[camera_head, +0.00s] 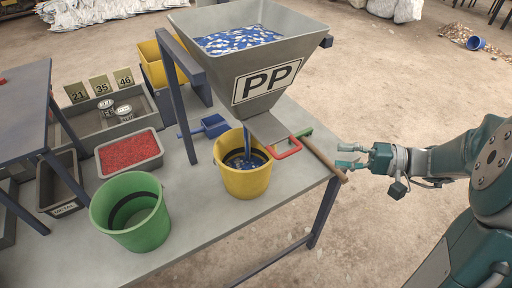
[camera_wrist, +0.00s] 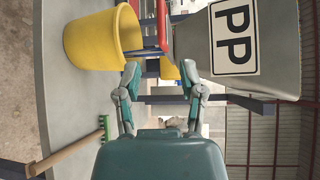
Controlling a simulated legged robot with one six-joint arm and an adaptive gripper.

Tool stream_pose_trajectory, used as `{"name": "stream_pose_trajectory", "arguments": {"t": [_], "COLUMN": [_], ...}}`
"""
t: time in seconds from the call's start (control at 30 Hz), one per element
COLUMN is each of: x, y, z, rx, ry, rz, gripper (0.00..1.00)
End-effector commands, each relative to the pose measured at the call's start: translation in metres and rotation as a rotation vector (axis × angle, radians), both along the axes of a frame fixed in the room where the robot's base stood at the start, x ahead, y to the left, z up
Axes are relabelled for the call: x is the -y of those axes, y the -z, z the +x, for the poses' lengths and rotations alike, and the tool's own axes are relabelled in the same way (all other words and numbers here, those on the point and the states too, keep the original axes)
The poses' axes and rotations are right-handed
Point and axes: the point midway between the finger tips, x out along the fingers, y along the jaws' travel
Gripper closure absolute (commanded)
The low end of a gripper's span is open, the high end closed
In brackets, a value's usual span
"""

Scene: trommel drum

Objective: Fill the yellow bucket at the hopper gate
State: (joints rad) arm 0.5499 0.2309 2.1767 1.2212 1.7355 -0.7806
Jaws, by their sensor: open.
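The grey hopper (camera_head: 262,75) marked PP holds blue and white flakes (camera_head: 238,39). Its gate spout (camera_head: 268,128) has a red handle (camera_head: 289,149), which also shows in the wrist view (camera_wrist: 155,28). The yellow bucket (camera_head: 243,181) stands upright on the table under the spout. A blue streak that looks like falling flakes runs down into it, and some blue flakes show inside. The bucket also shows in the wrist view (camera_wrist: 92,42). My gripper (camera_head: 342,156) is open and empty, right of the handle and apart from it, just beyond the table's right edge.
A green-bristled brush (camera_head: 322,160) with a wooden handle lies at the table's right edge, near my gripper. A green bucket (camera_head: 131,212), a tray of red flakes (camera_head: 130,153) and a blue scoop (camera_head: 206,126) stand left. The floor right of the table is mostly clear.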

Motion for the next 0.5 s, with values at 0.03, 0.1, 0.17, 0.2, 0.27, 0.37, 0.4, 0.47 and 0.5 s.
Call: {"name": "stream_pose_trajectory", "arguments": {"t": [0.03, 0.1, 0.17, 0.2, 0.27, 0.37, 0.4, 0.47, 0.5], "x": [-0.003, -0.006, -0.008, -0.010, -0.011, -0.013, -0.016, -0.021, -0.026], "y": [0.007, 0.014, 0.019, 0.022, 0.025, 0.027, 0.026, 0.025, 0.024], "z": [0.000, -0.001, -0.001, -0.001, -0.002, -0.002, -0.001, 0.000, 0.000], "rx": [0.030, 0.102, 0.164, 0.200, 0.243, 0.281, 0.287, 0.288, 0.288], "ry": [-0.008, -0.014, -0.012, -0.007, -0.002, 0.006, 0.006, 0.005, 0.004], "rz": [0.034, 0.086, 0.128, 0.151, 0.176, 0.195, 0.197, 0.196, 0.195], "gripper": [0.49, 0.49, 0.49, 0.49, 0.49, 0.49, 0.49, 0.49, 0.49]}}
